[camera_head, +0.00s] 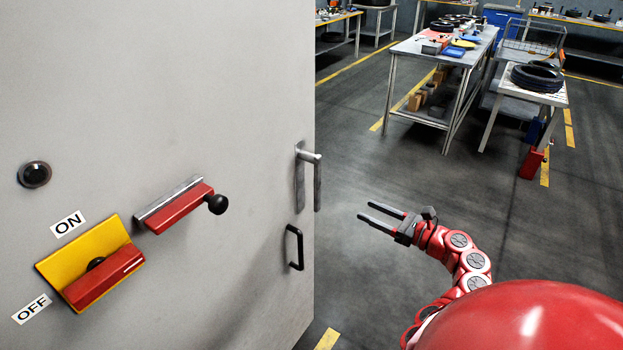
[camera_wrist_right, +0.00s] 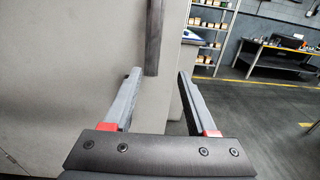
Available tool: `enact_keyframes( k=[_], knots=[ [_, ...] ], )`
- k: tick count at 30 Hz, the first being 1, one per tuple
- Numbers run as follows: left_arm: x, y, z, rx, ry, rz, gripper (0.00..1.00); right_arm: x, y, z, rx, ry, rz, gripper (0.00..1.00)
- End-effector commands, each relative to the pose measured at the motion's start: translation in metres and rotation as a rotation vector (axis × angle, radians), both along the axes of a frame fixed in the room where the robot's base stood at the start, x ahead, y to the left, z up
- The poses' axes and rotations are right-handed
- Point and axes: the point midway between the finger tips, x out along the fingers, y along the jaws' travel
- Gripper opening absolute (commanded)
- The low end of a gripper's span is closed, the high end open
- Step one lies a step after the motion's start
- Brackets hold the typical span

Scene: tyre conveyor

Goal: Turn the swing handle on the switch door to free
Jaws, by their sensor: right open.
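The grey switch door (camera_head: 200,90) fills the left half of the head view. Near its right edge is a silver swing handle (camera_head: 318,185), its lever hanging straight down beside a vertical plate. My right gripper (camera_head: 366,211) is open and empty, to the right of the handle and a little lower, apart from it. In the right wrist view a dark grey bar, seemingly the handle's lever (camera_wrist_right: 154,40), comes down from the top. Its lower end appears between the open fingertips (camera_wrist_right: 159,72), apparently beyond them. My left gripper is not in view.
The door also carries a black pull handle (camera_head: 294,248), a red bar with a black knob (camera_head: 180,207), a yellow and red ON/OFF switch (camera_head: 95,262) and a round black button (camera_head: 34,174). A metal workbench (camera_head: 440,50) and tyre table (camera_head: 550,90) stand behind. Floor between is clear.

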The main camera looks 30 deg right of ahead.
Motion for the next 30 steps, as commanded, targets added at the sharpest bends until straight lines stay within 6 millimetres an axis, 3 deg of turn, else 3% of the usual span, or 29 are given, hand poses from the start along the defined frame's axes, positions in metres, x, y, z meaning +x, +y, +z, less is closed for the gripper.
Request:
enact_keyframes(
  k=[3,7,18,30],
  knots=[
    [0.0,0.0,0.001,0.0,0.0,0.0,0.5,-0.009,0.005,0.009,0.017,-0.004,0.041,0.57],
    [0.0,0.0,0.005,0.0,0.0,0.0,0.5,0.002,0.01,0.011,0.021,-0.004,0.047,0.57],
    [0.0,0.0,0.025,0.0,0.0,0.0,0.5,0.078,0.042,0.012,0.017,-0.003,0.048,0.57],
    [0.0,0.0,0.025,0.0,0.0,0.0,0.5,0.136,0.066,0.008,0.013,-0.002,0.045,0.57]
  ],
)
